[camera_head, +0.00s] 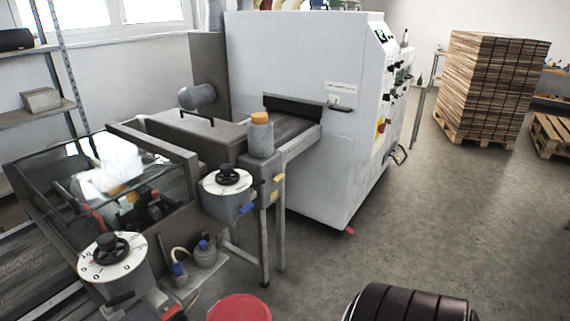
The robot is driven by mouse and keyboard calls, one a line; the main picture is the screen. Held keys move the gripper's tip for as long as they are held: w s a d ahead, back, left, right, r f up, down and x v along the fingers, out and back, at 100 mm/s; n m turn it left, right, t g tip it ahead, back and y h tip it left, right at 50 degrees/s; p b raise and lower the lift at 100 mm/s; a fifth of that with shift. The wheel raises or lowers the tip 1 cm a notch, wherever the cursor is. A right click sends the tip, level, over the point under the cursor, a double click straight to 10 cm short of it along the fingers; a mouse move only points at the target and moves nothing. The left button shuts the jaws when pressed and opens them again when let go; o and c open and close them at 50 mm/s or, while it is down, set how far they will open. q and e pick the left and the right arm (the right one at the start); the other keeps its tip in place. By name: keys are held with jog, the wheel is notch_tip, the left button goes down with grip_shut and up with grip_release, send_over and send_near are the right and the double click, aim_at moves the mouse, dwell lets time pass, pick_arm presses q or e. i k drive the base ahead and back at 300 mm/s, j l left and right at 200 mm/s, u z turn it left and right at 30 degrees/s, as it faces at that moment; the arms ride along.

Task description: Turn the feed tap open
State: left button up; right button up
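No part is clearly marked as the feed tap. A red part (172,312) shows at the bottom edge, partly cut off. The near dial (106,257) and far dial (228,181) are white with numbers and black knobs. I cannot tell whether any handle is open or shut.
A red round lid (239,308) is at the bottom. A white machine (300,80) stands behind.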

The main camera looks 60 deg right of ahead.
aim_at(245, 208)
jog(key=i+l+z, duration=0.1)
jog(key=z, duration=1.45)
jog(key=i+l, duration=0.05)
jog(key=l, duration=0.05)
